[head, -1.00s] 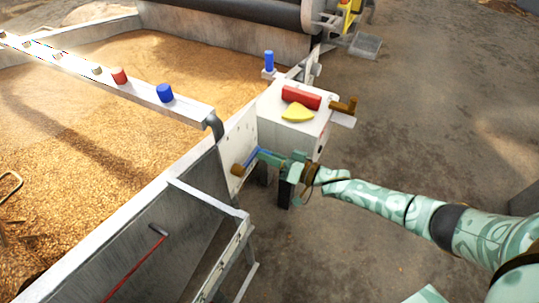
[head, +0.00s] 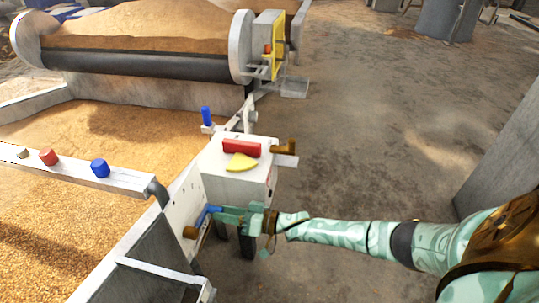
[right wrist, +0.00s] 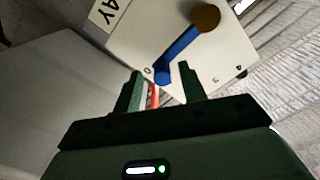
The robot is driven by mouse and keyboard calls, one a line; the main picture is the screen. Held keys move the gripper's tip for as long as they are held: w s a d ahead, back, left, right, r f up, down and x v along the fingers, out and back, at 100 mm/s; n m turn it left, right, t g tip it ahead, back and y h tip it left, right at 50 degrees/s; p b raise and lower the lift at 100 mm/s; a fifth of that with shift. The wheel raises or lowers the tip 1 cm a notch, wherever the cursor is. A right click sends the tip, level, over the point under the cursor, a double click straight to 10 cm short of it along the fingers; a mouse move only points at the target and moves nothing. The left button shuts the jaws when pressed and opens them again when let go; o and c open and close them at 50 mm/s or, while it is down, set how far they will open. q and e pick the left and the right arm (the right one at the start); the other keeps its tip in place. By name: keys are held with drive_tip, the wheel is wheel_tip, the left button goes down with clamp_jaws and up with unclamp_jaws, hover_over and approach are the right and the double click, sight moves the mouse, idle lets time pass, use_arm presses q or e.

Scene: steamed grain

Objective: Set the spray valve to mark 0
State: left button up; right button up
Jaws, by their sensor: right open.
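The spray valve is a blue lever (head: 207,214) on a brown round hub (head: 190,232) on the white panel's side. In the right wrist view the blue lever (right wrist: 180,52) runs from the brown hub (right wrist: 205,18) down-left. Its free end lies just right of the printed mark 0 (right wrist: 148,71). Marks 3 (right wrist: 215,79) and 4 (right wrist: 238,68) are farther right. My right gripper (head: 222,213) is at the lever. In the wrist view its open fingers (right wrist: 160,78) stand either side of the lever's end; contact is unclear. My left gripper is not in view.
A white box (head: 232,185) with a red block (head: 241,148) and yellow sector (head: 241,162) stands just above my right gripper. The grain bed (head: 110,125) lies left, crossed by a rail (head: 130,178) with coloured knobs. Floor to the right is mostly open, with a grey pillar (head: 505,155).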

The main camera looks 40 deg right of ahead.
use_arm(q)
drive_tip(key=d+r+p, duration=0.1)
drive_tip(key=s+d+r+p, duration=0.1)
drive_tip(key=p, duration=0.1)
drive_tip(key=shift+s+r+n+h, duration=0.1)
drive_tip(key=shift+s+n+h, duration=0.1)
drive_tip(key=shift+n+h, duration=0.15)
use_arm(e)
drive_tip(key=v, duration=1.4)
drive_tip(key=shift+s+d, duration=0.2)
drive_tip(key=shift+d, duration=0.05)
